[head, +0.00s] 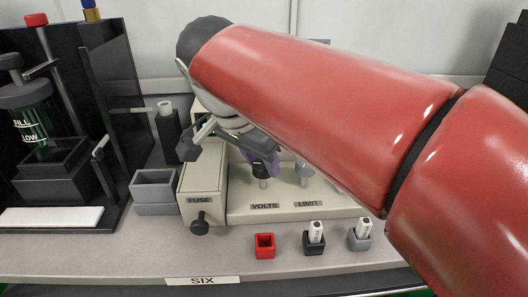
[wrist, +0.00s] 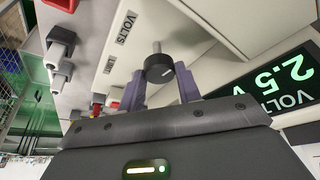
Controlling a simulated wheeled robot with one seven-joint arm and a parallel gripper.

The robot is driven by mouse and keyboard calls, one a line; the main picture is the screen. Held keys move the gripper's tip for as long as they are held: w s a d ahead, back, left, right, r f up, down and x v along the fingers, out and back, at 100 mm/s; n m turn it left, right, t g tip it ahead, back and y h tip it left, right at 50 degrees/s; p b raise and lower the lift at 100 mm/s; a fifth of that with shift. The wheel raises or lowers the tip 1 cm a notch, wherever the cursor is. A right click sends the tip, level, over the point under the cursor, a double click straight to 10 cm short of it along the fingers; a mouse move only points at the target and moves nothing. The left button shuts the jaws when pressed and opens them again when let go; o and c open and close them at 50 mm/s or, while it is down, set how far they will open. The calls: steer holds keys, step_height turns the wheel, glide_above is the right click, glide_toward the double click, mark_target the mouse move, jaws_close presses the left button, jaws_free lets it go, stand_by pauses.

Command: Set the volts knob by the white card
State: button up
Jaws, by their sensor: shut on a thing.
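The volts knob (wrist: 160,68) is a black round knob on a grey shaft. It sits between the two purple fingers of my gripper (wrist: 160,90), which is shut on it. In the head view, the knob (head: 263,172) shows under the purple fingertips (head: 262,158), above the VOLTS label. The beige tester (head: 245,206) stands on the bench, partly hidden by my red arm. A white card (head: 203,281) on the bench's front edge reads SIX. In the wrist view, a green display (wrist: 285,82), turned over and cut by the frame edge, reads 2.5 VOLTS.
The limit knob (head: 304,172) stands close right of the volts knob. A fuse box (head: 201,181) with a black knob is left. A red socket (head: 264,246) and two holders with white pieces (head: 315,236) (head: 361,234) sit in front. A tank (head: 45,130) stands far left.

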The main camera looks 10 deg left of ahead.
steer(key=o, duration=1)
steer(key=p+v, duration=0.1)
steer(key=v, duration=0.6)
steer(key=shift+r, duration=0.35)
steer(key=shift+s+a, duration=0.1)
